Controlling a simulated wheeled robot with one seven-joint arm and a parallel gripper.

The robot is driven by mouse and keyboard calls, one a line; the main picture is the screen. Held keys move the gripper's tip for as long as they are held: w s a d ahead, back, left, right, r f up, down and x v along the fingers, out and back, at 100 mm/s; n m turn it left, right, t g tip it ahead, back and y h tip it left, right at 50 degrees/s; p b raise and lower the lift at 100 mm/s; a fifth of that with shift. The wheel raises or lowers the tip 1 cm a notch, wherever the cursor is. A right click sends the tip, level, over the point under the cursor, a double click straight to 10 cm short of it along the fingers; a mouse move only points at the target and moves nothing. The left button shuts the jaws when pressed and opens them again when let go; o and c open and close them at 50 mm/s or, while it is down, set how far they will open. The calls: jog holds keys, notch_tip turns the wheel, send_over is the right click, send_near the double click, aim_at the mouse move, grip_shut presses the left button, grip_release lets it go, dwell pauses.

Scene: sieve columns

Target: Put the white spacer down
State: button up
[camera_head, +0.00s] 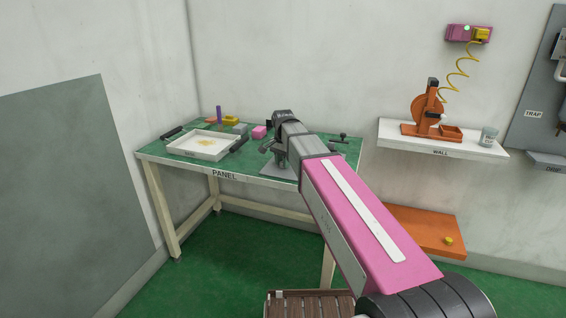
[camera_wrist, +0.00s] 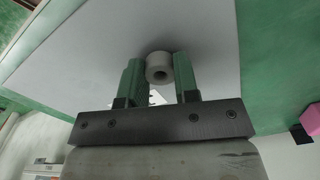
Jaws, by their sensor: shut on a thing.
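The white spacer (camera_wrist: 158,68) is a short ring with a hole through it. In the wrist view it sits between the tips of the two green fingers of my gripper (camera_wrist: 159,75), which is shut on it. Behind it lies a pale grey plate (camera_wrist: 212,35) on the green tabletop. I cannot tell whether the spacer touches the plate. In the head view my gripper (camera_head: 281,158) is over the grey plate (camera_head: 276,171) at the table's front middle, and my arm hides the spacer.
The green table (camera_head: 167,152) carries a white tray (camera_head: 183,150), a pink block (camera_head: 259,132), a yellow block (camera_head: 231,119) and a purple peg (camera_head: 219,114) to the left. A dark fixture (camera_head: 339,138) stands right of my arm. A wall shelf (camera_head: 470,148) is further right.

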jog(key=shift+f, duration=0.1)
jog(key=o, duration=0.9)
notch_tip(320, 180, up, 12)
jog(key=shift+r, duration=0.15)
